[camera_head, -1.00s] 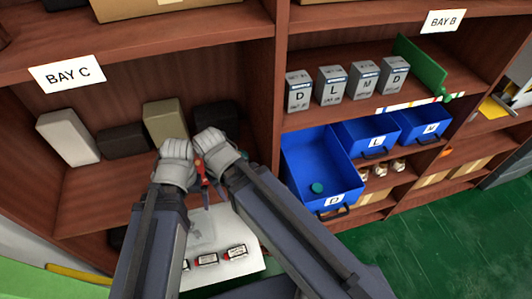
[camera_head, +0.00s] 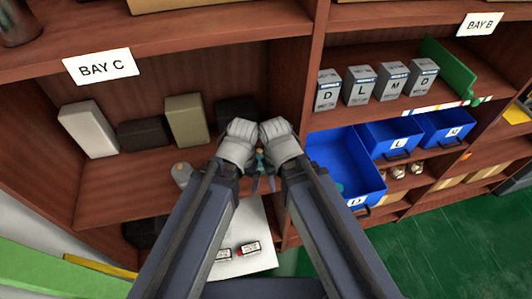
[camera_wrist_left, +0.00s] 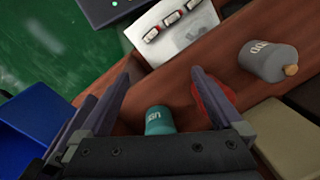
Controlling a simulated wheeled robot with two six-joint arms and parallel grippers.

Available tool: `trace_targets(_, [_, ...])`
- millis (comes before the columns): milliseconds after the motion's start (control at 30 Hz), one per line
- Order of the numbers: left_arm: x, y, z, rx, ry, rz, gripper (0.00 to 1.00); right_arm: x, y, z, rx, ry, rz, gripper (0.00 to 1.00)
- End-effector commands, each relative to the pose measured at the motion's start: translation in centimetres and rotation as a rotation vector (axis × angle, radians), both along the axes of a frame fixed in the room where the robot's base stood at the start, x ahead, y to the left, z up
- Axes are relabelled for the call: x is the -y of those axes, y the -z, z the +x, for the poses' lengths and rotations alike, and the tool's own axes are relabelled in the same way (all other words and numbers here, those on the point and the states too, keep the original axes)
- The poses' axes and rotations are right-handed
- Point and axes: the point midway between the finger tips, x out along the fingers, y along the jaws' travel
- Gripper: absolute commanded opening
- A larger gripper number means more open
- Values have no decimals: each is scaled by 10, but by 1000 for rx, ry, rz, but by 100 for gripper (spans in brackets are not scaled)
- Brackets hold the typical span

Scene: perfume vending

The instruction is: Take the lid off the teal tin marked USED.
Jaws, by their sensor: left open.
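The teal tin (camera_wrist_left: 159,121), with part of a mark starting "US" showing, is between the open fingers of my left gripper (camera_wrist_left: 160,77) in the left wrist view, nearer the palm than the tips. I cannot tell whether the fingers touch it. Its lid is not clear to see. In the head view a small teal patch (camera_head: 260,157) shows between my two hands. My left gripper (camera_head: 256,184) and right gripper (camera_head: 272,183) are close together there, partly hiding each other, and the right jaws are unclear.
A red item (camera_wrist_left: 215,97) lies behind one left finger. Several boxes (camera_head: 87,128) line the shelf behind. Blue bins (camera_head: 345,150) are right of the divider (camera_head: 295,130).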

Motion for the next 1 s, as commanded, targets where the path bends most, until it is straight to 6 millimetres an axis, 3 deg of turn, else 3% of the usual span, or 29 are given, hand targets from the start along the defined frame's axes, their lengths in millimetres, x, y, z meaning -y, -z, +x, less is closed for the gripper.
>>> trace_targets(267, [-1,-15,26,24,-34,5,100,0,-14,0,4,34,-1,50])
trace_targets(533, [18,-24,65,17,45,-29,100,0,-24,0,3,23,-1,50])
trace_targets(867, [53,-42,135,11,197,-93,100,0,-44,0,1,5,0,50])
trace_targets(1000, [60,-45,147,11,236,-108,100,0,-46,0,0,-1,0,50])
